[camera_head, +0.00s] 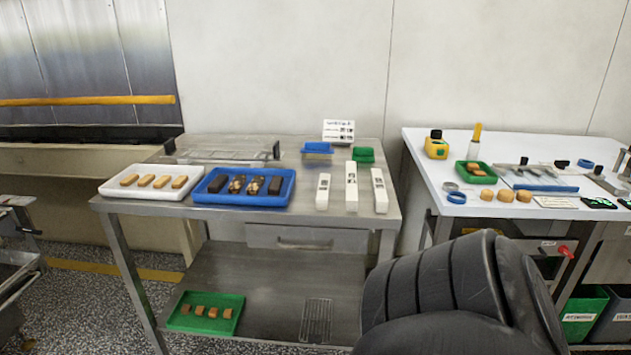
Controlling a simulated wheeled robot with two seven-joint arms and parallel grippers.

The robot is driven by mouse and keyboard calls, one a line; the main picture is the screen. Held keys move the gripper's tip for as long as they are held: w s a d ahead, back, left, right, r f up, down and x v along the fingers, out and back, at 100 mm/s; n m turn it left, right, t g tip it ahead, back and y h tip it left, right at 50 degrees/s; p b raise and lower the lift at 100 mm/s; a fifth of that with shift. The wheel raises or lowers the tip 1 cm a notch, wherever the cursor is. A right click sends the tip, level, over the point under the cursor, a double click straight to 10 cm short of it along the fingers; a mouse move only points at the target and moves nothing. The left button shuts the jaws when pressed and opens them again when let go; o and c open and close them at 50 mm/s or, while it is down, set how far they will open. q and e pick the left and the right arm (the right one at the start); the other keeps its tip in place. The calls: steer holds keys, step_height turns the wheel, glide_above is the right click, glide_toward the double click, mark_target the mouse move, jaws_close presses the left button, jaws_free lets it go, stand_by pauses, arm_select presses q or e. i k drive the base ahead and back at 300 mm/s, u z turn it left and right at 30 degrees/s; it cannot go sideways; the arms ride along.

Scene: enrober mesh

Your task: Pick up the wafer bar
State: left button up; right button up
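Several light golden-brown bars (145,181), which look like wafer bars, lie apart in a row on a white tray (113,194) at the left of the steel table. Next to it, a blue tray (243,201) holds dark brown bars (275,185) and bars with a mottled topping (238,184). I cannot tell from the picture which single bar is meant. Neither of my grippers is in view.
A steel table (330,221) also carries white boxes (351,190), a clear rack and small blue and green trays. A green tray (232,326) with small pieces is on its lower shelf. A black ribbed shape (465,300) blocks the lower right, before a white bench (425,165).

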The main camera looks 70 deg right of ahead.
mark_target(255, 184)
steer(key=z, duration=1.7)
